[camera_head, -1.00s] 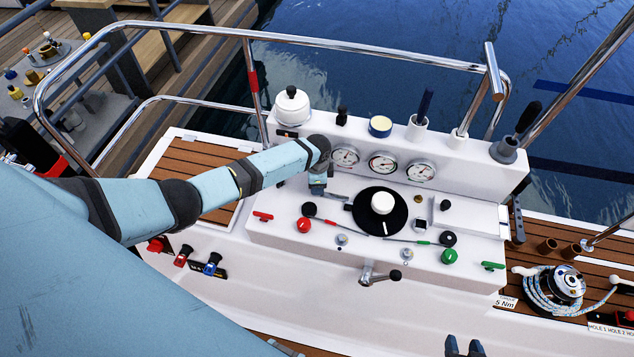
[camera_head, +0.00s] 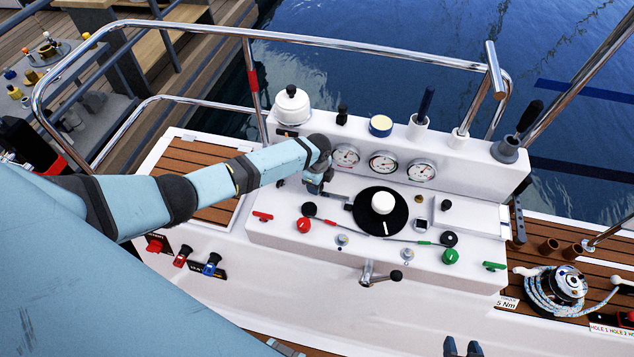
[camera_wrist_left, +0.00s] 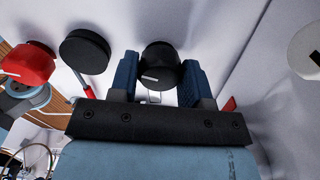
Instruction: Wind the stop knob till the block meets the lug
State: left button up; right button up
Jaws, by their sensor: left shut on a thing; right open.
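In the left wrist view, the two blue fingers of my left gripper (camera_wrist_left: 158,76) stand on either side of a black knob (camera_wrist_left: 160,68) with a white line and are shut on it. I take this for the stop knob. In the head view my left gripper (camera_head: 315,188) is at the console's left part, and hides the knob. A grey bar (camera_head: 336,197) runs from there toward the black disc (camera_head: 370,222) with a white hub. The block and lug are too small to tell apart. My right gripper (camera_head: 463,346) is open and empty at the bottom edge.
Three gauges (camera_head: 383,163) stand behind the disc. A red knob (camera_head: 304,225), a green knob (camera_head: 449,256) and black knobs (camera_head: 448,239) sit around it. A crank handle (camera_head: 380,275) sticks out in front. A chrome rail (camera_head: 330,52) runs behind the console.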

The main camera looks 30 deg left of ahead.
pick_arm(q)
jog(key=o, duration=0.9)
notch_tip(320, 180, up, 14)
jog(key=shift+f, duration=0.1)
dwell(0.5)
jog(key=s+d+f+n+t+h, duration=0.2)
jog(key=s+d+f+n+t, duration=0.15)
jog(key=s+d, duration=0.3)
jog(key=s+d+f+n+t+h, duration=0.2)
jog(key=s+d+f+n, duration=0.15)
jog(key=s+d, duration=0.35)
jog(key=s+a+r+n+t, duration=0.1)
jog(key=s+n, duration=0.1)
jog(key=s, duration=0.3)
jog(key=s+a+r+n+t+p, duration=0.1)
jog(key=s+r+n+t, duration=0.1)
jog(key=s, duration=0.3)
jog(key=s+a+r+n+t, duration=0.1)
jog(key=s+r+n+t, duration=0.1)
jog(key=s, duration=0.3)
jog(key=shift+a+n+t+y+p, duration=0.3)
jog(key=shift+n+y+p, duration=0.1)
jog(key=shift+n, duration=0.3)
